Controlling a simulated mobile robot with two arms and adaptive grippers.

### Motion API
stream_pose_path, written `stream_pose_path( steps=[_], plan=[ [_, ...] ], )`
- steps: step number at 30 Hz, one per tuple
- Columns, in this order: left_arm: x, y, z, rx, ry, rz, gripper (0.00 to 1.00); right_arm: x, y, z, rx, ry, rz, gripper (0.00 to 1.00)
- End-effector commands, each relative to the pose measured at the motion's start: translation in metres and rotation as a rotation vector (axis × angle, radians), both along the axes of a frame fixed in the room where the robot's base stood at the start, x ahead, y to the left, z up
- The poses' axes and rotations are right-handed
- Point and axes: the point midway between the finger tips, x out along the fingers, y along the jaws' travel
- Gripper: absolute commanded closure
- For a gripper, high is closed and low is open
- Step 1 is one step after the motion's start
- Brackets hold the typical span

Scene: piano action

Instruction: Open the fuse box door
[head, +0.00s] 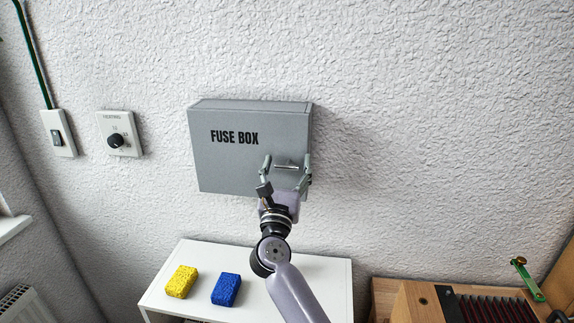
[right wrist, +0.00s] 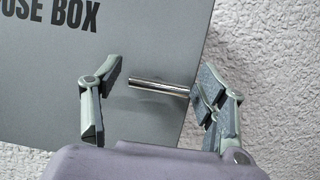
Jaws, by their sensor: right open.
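The grey fuse box (head: 225,165) hangs on the white wall with its labelled door shut. It also shows in the right wrist view (right wrist: 60,75). A short metal handle (head: 287,164) sticks out near the lower right of the door; it shows in the right wrist view (right wrist: 158,88) too. My right gripper (head: 286,164) is open at the door, with one finger on each side of the handle. In the right wrist view the right finger is close to the handle's end and the left finger is apart from it. My left gripper is not in view.
A white cabinet (head: 200,255) stands below, with a yellow sponge (head: 181,281) and a blue sponge (head: 226,289) on top. A heating dial (head: 118,140) and a light switch (head: 57,138) are on the wall at left. A wooden piano action (head: 412,300) is at lower right.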

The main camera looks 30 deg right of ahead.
Motion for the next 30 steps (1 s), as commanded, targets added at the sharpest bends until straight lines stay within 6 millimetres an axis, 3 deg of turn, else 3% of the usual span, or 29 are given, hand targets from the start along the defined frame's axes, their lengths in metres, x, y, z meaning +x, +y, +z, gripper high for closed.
stream_pose_path(
  steps=[5, 30],
  plan=[
    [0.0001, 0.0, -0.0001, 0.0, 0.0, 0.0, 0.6, -0.0002, 0.0002, -0.0001, 0.0, 0.0, 0.0, 0.38],
    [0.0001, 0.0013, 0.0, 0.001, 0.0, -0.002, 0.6, -0.0002, 0.0004, 0.0001, -0.002, 0.0, 0.001, 0.94]
  ],
)
